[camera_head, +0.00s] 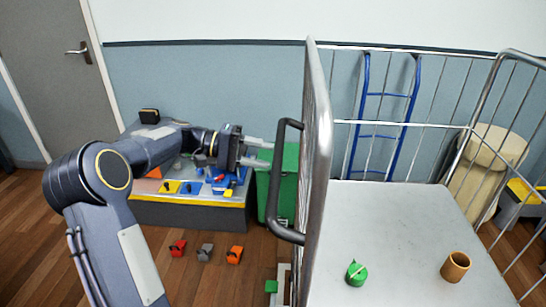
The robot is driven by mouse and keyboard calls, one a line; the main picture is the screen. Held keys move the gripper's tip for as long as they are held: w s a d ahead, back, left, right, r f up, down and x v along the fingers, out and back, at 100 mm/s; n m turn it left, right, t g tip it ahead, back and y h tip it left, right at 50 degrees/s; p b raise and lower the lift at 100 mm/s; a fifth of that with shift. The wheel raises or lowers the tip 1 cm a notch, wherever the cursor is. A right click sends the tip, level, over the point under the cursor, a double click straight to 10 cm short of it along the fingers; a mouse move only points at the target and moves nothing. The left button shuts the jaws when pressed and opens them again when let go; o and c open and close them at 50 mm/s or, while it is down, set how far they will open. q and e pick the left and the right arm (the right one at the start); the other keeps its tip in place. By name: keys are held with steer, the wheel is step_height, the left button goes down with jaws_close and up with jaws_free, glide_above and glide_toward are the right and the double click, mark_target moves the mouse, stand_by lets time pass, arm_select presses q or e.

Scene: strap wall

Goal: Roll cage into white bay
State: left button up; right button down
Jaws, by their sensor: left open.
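The cage (402,225) is a metal-barred trolley with a pale grey deck, filling the right half of the view. A black handle (285,184) stands out from its left side frame. My left gripper (262,153) is open and empty, pointing right, just left of the handle's upper part in the picture. I cannot tell the depth gap between them. A green knob-like item (356,273) and a brown cup (455,267) are on the deck. I cannot make out a white bay on the floor. My right gripper is not in view.
A grey platform (190,216) with small coloured items stands behind my left arm. A green bin (282,185), blue hand truck (384,136) and beige roll (485,175) stand near the wall. Small red (178,248), grey (205,252) and orange (235,255) items lie on the wooden floor.

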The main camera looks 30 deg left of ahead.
arm_select(q)
steer(key=v, duration=0.3)
steer(key=shift+s+a+r, duration=0.1)
steer(key=shift+s+a, duration=0.05)
steer(key=shift+a, duration=0.2)
